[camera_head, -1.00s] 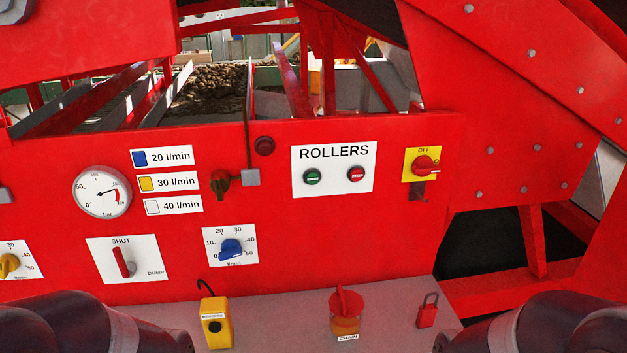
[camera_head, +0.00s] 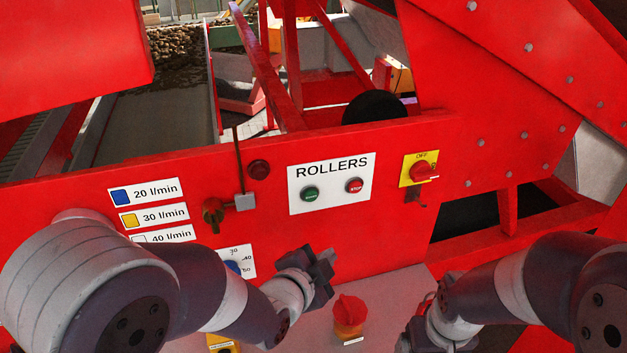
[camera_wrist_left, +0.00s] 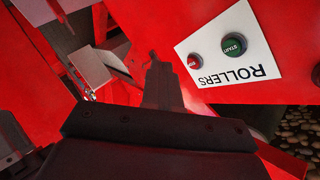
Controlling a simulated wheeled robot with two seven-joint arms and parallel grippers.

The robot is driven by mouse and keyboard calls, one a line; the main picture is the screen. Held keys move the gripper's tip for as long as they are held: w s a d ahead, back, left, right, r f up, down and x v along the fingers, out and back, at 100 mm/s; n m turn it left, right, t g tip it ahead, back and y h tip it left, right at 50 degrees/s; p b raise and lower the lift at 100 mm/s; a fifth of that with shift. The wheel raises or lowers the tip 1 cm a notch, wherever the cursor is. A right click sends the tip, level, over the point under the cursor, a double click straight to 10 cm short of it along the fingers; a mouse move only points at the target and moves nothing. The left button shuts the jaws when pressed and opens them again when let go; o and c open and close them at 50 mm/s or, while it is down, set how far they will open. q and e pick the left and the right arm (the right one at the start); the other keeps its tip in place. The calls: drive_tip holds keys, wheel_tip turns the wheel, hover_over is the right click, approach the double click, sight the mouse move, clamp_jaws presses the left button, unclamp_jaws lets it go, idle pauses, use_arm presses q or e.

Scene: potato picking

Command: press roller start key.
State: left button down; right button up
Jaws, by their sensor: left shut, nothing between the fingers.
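The green start key (camera_head: 309,194) sits on the left of the white ROLLERS plate (camera_head: 332,172) on the red panel. The red stop key (camera_head: 354,185) is to its right. In the left wrist view the start key (camera_wrist_left: 234,45) and stop key (camera_wrist_left: 194,61) both show, with the lettering upside down. My left gripper (camera_head: 326,262) is shut and empty, below the plate and apart from the start key. It also shows in the left wrist view (camera_wrist_left: 160,62). My right arm comes in at the lower right; its fingers are not clearly visible.
A yellow plate with a red OFF switch (camera_head: 421,170) is right of the plate. A brass valve (camera_head: 213,214) and a dark red lamp (camera_head: 258,169) are to the left. A red-topped knob (camera_head: 350,311) stands on the grey ledge below.

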sight(311, 195)
use_arm(q)
drive_tip(key=w+a+r+m+t, duration=0.1)
drive_tip(key=w+a+r+m, duration=0.1)
drive_tip(key=w, duration=0.7)
drive_tip(key=shift+w+a+r+t+h+p, duration=0.2)
drive_tip(key=shift+w+r+t+h+p, duration=0.15)
drive_tip(key=shift+r, duration=0.2)
use_arm(e)
drive_tip(key=shift+w+r, duration=0.1)
drive_tip(key=shift+r, duration=0.15)
idle(1.7)
use_arm(q)
drive_tip(key=shift+w+a+b, duration=0.1)
drive_tip(key=shift+w+b, duration=0.2)
drive_tip(key=shift+w, duration=0.15)
use_arm(e)
drive_tip(key=shift+f, duration=0.25)
